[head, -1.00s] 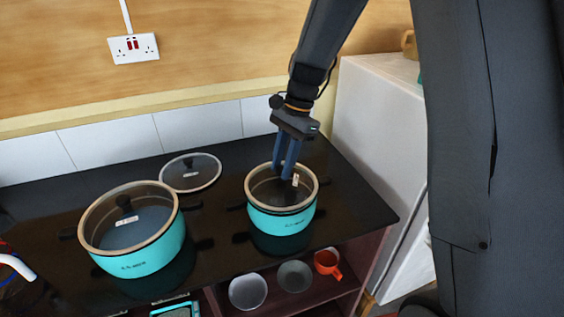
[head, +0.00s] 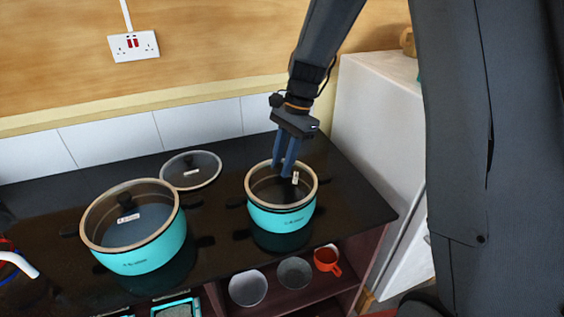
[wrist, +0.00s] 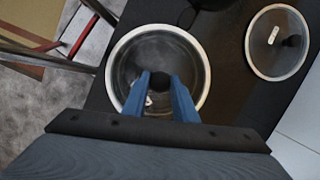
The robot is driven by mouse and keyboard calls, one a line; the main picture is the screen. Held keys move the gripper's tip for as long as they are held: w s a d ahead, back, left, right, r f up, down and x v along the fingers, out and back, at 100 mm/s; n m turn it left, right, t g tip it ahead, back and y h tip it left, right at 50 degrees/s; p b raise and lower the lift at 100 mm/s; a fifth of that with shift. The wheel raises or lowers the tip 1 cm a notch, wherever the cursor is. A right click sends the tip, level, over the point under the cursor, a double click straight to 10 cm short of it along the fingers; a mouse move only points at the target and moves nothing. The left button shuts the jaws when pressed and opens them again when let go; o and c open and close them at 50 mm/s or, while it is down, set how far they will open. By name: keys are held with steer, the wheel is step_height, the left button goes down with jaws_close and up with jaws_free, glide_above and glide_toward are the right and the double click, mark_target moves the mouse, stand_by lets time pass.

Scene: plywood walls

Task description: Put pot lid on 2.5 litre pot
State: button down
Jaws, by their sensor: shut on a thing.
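My gripper (head: 284,170) points down into the smaller teal pot (head: 280,218) on the right, its fingers shut on the dark knob (wrist: 161,80) of a glass lid. The lid carries a small white label (head: 295,178) and lies within this pot's pale rim; whether it is fully seated is unclear. Another glass lid (head: 190,170) lies on the counter behind, between the pots. The pots' printing is too small to read.
The pots stand on a black counter (head: 350,207) against white tiles. A white cabinet (head: 375,125) rises on the right. Below, a shelf holds bowls (head: 248,289) and an orange mug (head: 327,261). Bare counter lies right of the smaller pot.

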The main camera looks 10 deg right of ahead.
steer(key=shift+f, duration=0.65)
steer(key=c, duration=1.4)
jaws_free()
steer(key=shift+o, duration=0.2)
